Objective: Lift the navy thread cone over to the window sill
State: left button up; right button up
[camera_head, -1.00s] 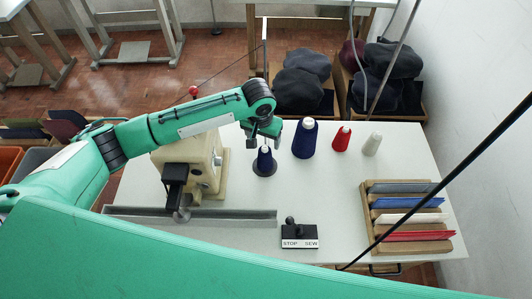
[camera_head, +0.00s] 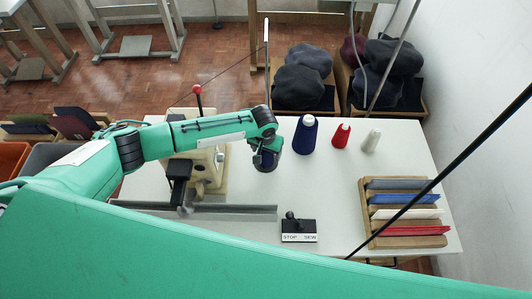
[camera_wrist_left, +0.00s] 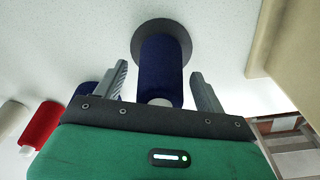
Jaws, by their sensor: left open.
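A navy thread cone (camera_wrist_left: 161,68) with a pale tip stands on a dark round base (camera_wrist_left: 148,27) on the white table. In the head view this cone is mostly hidden by my left gripper (camera_head: 267,158). In the left wrist view the open fingers of my left gripper (camera_wrist_left: 160,72) are on either side of the cone, with gaps showing. A larger navy cone (camera_head: 305,136) stands just to the right; its edge also shows in the left wrist view (camera_wrist_left: 83,92). I cannot make out a window sill. My right gripper is not in view.
A red cone (camera_head: 341,135) and a white cone (camera_head: 371,141) stand farther right. A cream machine (camera_head: 208,165) is close on the left. A STOP/SEW switch box (camera_head: 299,232) and a wooden rack (camera_head: 367,212) occupy the front and right. The table's middle right is clear.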

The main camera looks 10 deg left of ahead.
pick_arm(q)
jog(key=c, duration=1.1)
jog(key=shift+r, duration=0.1)
jog(key=shift+r, duration=0.4)
notch_tip(320, 180, up, 8)
jog(key=shift+f+b, duration=0.25)
jog(key=shift+b, duration=0.7)
notch_tip(320, 180, up, 2)
jog(key=shift+r+p, duration=0.1)
jog(key=shift+p, duration=0.3)
jog(key=shift+r+p, duration=0.5)
jog(key=shift+p, duration=0.15)
jog(key=shift+f, duration=0.1)
